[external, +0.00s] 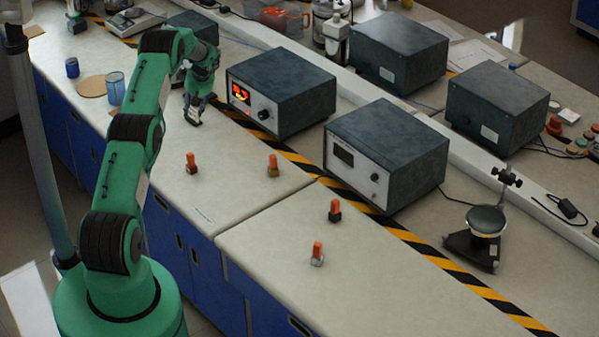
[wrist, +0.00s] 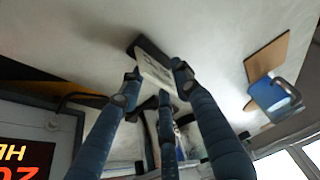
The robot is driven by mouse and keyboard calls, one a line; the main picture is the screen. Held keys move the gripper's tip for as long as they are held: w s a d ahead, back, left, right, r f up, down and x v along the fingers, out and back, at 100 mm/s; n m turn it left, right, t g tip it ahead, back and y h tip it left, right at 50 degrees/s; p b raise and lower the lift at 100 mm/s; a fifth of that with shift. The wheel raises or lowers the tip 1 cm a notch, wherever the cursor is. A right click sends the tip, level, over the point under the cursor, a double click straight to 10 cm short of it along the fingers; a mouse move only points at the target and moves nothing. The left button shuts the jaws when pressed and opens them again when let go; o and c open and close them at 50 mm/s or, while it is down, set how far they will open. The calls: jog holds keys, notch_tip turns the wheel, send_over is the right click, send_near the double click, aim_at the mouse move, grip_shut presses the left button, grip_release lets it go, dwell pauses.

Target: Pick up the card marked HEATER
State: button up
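My gripper (external: 196,104) is low over the far left part of the bench, left of a box with a lit red display. In the wrist view my gripper's blue fingers (wrist: 158,82) come close around a small white card (wrist: 158,72) with a dark base. Dark marks on its face are too small to read, so I cannot tell whether it says HEATER. The card also shows below my gripper in the external view (external: 193,114). Whether the fingers press on it is unclear. Another pale item (wrist: 152,122) is partly hidden behind the fingers.
The dark box with the red display (external: 281,92) stands close to my gripper's right. A blue cup (external: 115,88) and brown disc (external: 93,87) lie to its left. Several orange-topped pieces, one here (external: 191,163), stand on the front bench, with free room between them.

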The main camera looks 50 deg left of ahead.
grip_shut()
jog(key=shift+r, duration=0.2)
jog(key=shift+r, duration=1.5)
jog(key=shift+s+d+r, duration=0.15)
jog(key=s+d+r, duration=0.1)
jog(key=s+d, duration=1)
jog(key=shift+r+p, duration=0.2)
jog(key=shift+p, duration=0.15)
